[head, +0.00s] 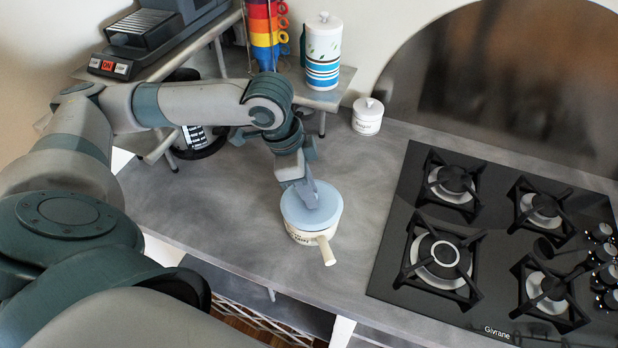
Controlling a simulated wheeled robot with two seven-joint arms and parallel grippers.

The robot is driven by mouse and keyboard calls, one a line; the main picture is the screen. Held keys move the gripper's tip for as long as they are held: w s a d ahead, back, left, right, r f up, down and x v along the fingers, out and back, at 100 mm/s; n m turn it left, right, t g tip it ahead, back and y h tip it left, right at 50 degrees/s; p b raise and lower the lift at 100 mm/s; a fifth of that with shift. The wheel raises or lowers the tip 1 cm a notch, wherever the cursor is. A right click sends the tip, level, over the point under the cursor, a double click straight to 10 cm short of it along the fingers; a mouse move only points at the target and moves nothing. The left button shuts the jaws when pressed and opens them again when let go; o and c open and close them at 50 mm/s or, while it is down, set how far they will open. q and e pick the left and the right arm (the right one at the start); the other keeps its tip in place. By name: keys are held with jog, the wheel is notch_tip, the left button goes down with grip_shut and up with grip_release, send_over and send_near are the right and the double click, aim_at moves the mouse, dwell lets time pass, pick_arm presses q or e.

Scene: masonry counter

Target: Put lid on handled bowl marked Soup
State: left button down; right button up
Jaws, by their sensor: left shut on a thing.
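The handled bowl (302,238) is cream with dark lettering on its side, too small to read. It stands on the grey counter, and its handle (327,252) points toward the front. The pale blue lid (327,212) is at the bowl's top and covers its opening; I cannot tell whether it rests fully on the rim. My left gripper (311,198) is above the lid, pointing down, shut on it. Its fingertips hide the lid's middle. My right gripper is not in view.
A black gas hob (395,262) with several burners lies to the right. A small lidded white jar (367,116) stands behind the bowl. A raised shelf at the back left holds a tall canister (322,50), colourful stacked cups (264,30) and a machine (150,38). Counter around the bowl is clear.

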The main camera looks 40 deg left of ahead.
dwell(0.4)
pick_arm(q)
jog(key=c, duration=1)
grip_release()
jog(key=shift+r+p, duration=0.7)
jog(key=shift+p, duration=0.15)
jog(key=shift+r+p, duration=2.85)
jog(key=shift+p, duration=0.7)
grip_shut()
jog(key=shift+f+b, duration=0.35)
jog(key=shift+f, duration=0.6)
